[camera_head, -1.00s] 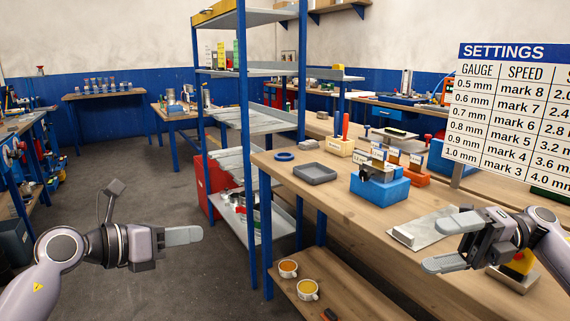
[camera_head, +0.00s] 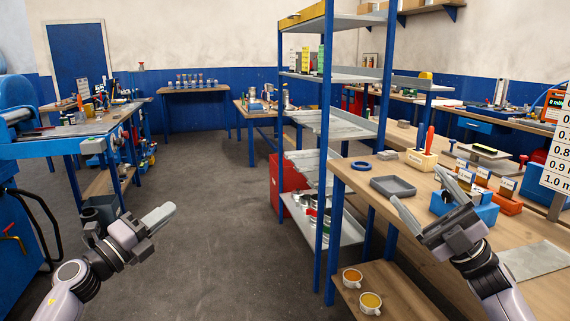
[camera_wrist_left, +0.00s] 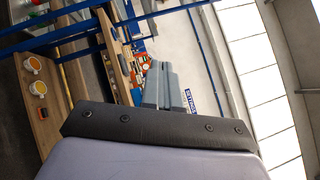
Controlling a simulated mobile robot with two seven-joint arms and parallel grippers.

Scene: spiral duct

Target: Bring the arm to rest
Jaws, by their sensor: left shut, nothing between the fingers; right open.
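My left gripper (camera_head: 158,217) is shut and empty, held over the open floor at the lower left of the head view. Its closed fingers point up and to the right. In the left wrist view its fingers (camera_wrist_left: 163,88) lie together, with nothing between them. My right gripper (camera_head: 428,192) is open and empty, with its fingers spread and pointing up. It appears in front of the workbench (camera_head: 545,235) in the head view, near the grey tray (camera_head: 393,187) and the blue block (camera_head: 487,212). I cannot tell its exact height above the bench.
A blue shelf rack (camera_head: 325,130) stands left of the bench. Two cups, one orange (camera_head: 352,277) and one yellow (camera_head: 370,302), sit on the bench's lower shelf. A blue machine (camera_head: 20,185) and a side bench (camera_head: 75,128) stand at the left. The middle floor (camera_head: 215,200) is clear.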

